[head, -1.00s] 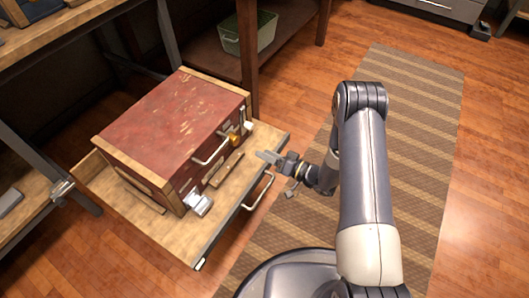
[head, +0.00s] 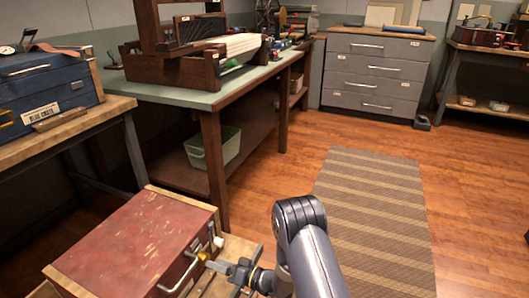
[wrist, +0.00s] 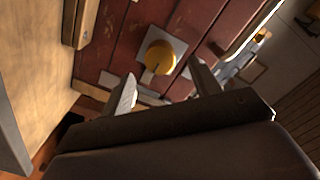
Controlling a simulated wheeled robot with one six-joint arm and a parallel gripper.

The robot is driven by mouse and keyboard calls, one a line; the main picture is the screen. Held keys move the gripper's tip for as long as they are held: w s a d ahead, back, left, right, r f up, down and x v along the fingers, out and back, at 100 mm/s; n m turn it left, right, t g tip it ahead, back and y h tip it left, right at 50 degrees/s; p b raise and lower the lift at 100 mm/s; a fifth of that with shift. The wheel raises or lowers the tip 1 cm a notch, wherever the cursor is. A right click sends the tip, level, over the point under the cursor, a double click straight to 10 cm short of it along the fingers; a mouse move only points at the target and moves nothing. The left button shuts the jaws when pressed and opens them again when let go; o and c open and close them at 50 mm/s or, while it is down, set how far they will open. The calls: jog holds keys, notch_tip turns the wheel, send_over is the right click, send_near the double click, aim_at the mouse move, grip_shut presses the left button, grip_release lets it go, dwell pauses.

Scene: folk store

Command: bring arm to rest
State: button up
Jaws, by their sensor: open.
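My gripper (head: 214,267) is beside the front of a worn red wooden chest (head: 137,242). It is open and empty. In the wrist view its two fingers (wrist: 163,80) are spread, with a yellow knob (wrist: 160,57) on a square metal plate between and beyond them. The knob also shows in the head view (head: 203,257), right by the fingertips. I cannot tell whether the fingers touch it. My arm reaches in from the bottom of the head view, bent at the elbow.
The chest stands on a wooden surface (head: 240,248). A blue case (head: 48,98) sits on the left bench. A green workbench (head: 190,97) holds a loom-like frame, with a green bin (head: 212,148) below. A grey drawer cabinet (head: 375,75) stands behind. The striped rug (head: 370,205) is clear.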

jog(key=x, duration=0.3)
jog(key=shift+w+a+b, duration=0.15)
jog(key=shift+b, duration=0.15)
jog(key=p+v, duration=0.3)
jog(key=v, duration=0.7)
jog(key=w+a+n+p, duration=0.2)
jog(key=a+n, duration=0.4)
jog(key=n, duration=1.1)
jog(key=shift+a+f+n+t+p, duration=0.2)
jog(key=shift+a+n+t+p, duration=0.1)
jog(key=shift+n+t+p, duration=0.1)
dwell(0.9)
